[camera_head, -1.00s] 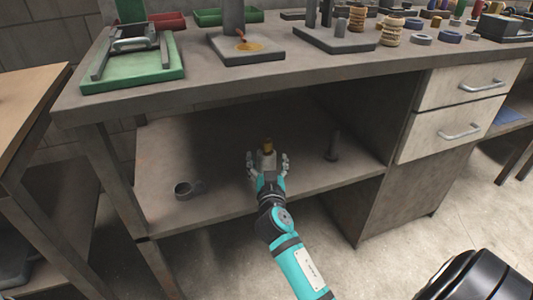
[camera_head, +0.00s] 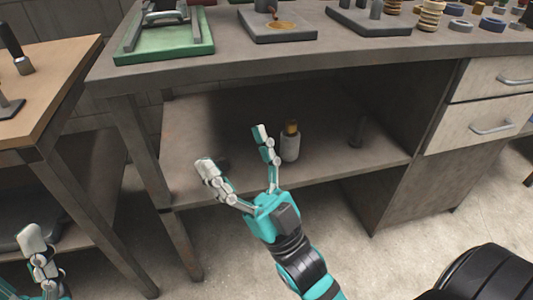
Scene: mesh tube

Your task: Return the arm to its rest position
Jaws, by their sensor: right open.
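My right gripper (camera_head: 234,152) is open, its two fingers spread wide and empty in front of the lower shelf (camera_head: 330,155). A pale cylinder with a yellow top (camera_head: 290,145) stands upright on that shelf, just right of the gripper's right finger and apart from it in the picture. My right arm comes up from the bottom middle. Part of my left gripper (camera_head: 38,262) shows at the bottom left corner. Whether its fingers are open or shut is unclear.
The workbench top (camera_head: 300,62) overhangs the shelf. A dark upright piece (camera_head: 357,128) stands on the shelf at the right. A cabinet with drawers (camera_head: 490,125) bounds the shelf on the right. A wooden table (camera_head: 55,75) is at the left. Open floor lies in front.

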